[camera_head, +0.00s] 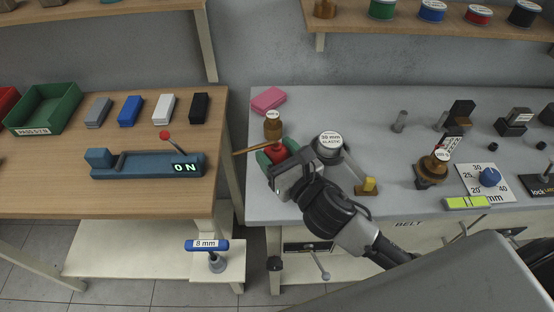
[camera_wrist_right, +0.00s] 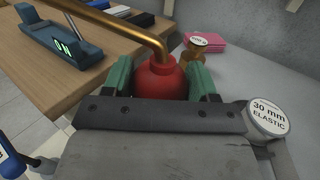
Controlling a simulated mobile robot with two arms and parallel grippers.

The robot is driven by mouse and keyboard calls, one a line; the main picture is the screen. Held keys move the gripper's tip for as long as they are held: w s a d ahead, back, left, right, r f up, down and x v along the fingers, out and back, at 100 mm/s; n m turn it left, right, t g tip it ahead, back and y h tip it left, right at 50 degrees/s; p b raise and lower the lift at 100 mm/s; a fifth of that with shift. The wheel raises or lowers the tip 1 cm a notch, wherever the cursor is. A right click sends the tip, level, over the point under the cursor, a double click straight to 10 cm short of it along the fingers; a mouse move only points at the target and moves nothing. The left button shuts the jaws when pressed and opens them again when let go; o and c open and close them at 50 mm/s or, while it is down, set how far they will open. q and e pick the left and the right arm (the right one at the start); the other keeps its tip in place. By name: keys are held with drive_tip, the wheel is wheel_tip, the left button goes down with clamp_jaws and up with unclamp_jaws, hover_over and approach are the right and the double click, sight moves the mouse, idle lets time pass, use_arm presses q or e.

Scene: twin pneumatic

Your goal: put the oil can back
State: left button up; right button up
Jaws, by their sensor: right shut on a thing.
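The oil can (camera_head: 278,154) has a round red body and a long thin brass spout that points left in the head view, out past the left edge of the grey bench (camera_head: 380,206). My right gripper (camera_head: 277,153) is shut on the red body, with a green finger on each side. The right wrist view shows the red body (camera_wrist_right: 160,78) between the green fingers (camera_wrist_right: 160,82), and the bent spout rising over it to the upper left. The can's underside is hidden, so I cannot tell whether it touches the bench. My left gripper is not in view.
A brass weight (camera_head: 273,128) stands just behind the can, and a pink block (camera_head: 268,100) lies farther back. A round "30 mm elastic" piece (camera_head: 329,145) is close on the right. A gap separates the bench from the wooden table (camera_head: 150,205) on the left.

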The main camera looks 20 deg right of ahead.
drive_tip(key=shift+f, duration=1.05)
drive_tip(key=shift+f, duration=0.15)
drive_tip(key=o, duration=0.9)
drive_tip(key=shift+c, duration=0.2)
drive_tip(key=b+v, duration=0.2)
drive_tip(key=v, duration=0.9)
drive_tip(key=shift+b, duration=0.3)
drive_tip(key=shift+s+d, duration=0.2)
drive_tip(key=shift+s, duration=0.3)
